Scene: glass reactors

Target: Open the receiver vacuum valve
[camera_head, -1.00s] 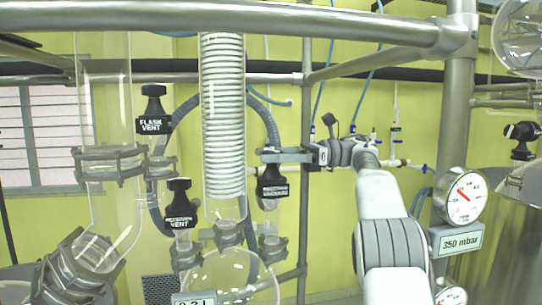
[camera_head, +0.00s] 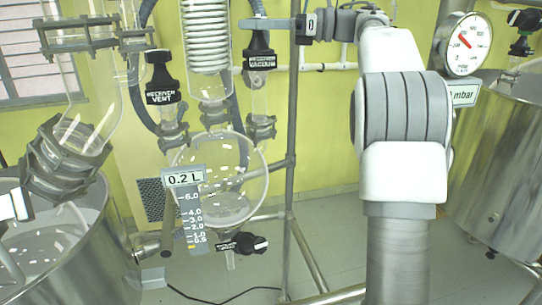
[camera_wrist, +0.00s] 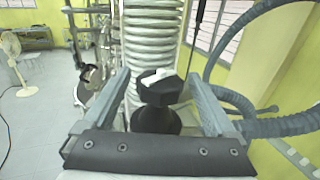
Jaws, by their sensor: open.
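The receiver vacuum valve (camera_head: 259,45) has a black knob with a white label, to the right of the glass coil condenser. My gripper (camera_head: 258,23) is open, its grey fingers reaching left from my wrist at the top of the knob. In the wrist view the black knob (camera_wrist: 160,94) with a white mark on top stands between the two spread fingers (camera_wrist: 157,76). Gaps show on both sides of it, so the fingers do not appear to grip it. The far finger is partly hidden in the head view.
The receiver vent valve (camera_head: 160,84) is just left. The coil condenser (camera_head: 207,35) and round receiver flask (camera_head: 235,200) are close by. A steel post (camera_head: 292,130) stands beside the valve; a gauge (camera_head: 463,45) is at right. A hose (camera_wrist: 275,125) runs right of the fingers.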

